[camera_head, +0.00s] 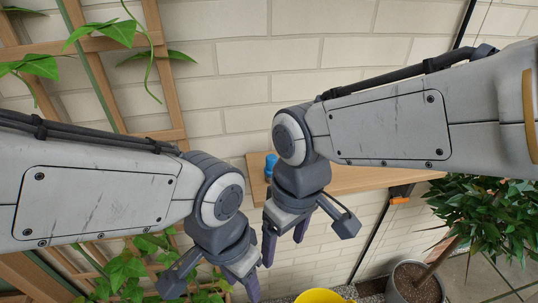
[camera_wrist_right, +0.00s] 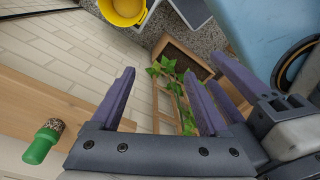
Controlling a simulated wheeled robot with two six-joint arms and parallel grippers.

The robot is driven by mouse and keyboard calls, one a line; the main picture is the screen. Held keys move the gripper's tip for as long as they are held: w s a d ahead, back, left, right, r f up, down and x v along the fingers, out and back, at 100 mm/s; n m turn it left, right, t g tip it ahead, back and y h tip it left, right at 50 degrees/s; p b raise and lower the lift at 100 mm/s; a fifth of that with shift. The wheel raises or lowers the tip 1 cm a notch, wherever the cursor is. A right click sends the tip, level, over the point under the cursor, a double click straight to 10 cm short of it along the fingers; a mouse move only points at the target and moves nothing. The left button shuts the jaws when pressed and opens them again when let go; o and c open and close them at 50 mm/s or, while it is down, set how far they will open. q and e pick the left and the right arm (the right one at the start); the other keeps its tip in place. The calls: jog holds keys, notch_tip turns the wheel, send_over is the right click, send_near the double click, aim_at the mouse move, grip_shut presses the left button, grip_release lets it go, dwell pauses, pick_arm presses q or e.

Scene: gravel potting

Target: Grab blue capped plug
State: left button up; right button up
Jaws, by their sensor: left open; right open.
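A small blue object (camera_head: 270,165), which looks like the blue capped plug, stands on the wooden shelf (camera_head: 375,180). My right arm's wrist partly hides it in the head view, and I cannot make it out in the right wrist view. My right gripper (camera_head: 285,238) is open and empty, pointing down in front of the shelf; its two purple fingers also show in the right wrist view (camera_wrist_right: 159,73). My left gripper (camera_head: 241,292) is open, lower and to the left, and close to the right one.
A green plug with a speckled end (camera_wrist_right: 42,143) is on the shelf in the right wrist view. A yellow bucket (camera_head: 320,296) is below. A potted plant (camera_head: 412,282) stands at right, a wooden trellis (camera_head: 160,65) at left, against the brick wall.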

jog(key=w+r+n+p, duration=0.1)
jog(key=w+r, duration=0.3)
jog(key=w, duration=0.2)
jog(key=w+a+r+n+p, duration=0.1)
jog(key=w+r, duration=0.2)
jog(key=w, duration=0.3)
jog(key=w+a+r+n+p, duration=0.1)
jog(key=w+r+p, duration=0.1)
jog(key=w+r, duration=0.2)
jog(key=shift+w+r+h, duration=0.15)
jog(key=shift+w+h, duration=0.05)
jog(key=shift+w, duration=0.3)
jog(key=shift+w+r+h, duration=0.15)
jog(key=shift+w+h, duration=0.05)
jog(key=shift+w, duration=0.3)
jog(key=shift+w+f, duration=0.15)
jog(key=shift+w, duration=0.05)
notch_tip(320, 180, down, 4)
jog(key=shift+f, duration=0.2)
jog(key=shift+a+f+p, duration=0.1)
jog(key=shift+f+p, duration=0.85)
jog(key=shift+f, duration=1.8)
grip_shut()
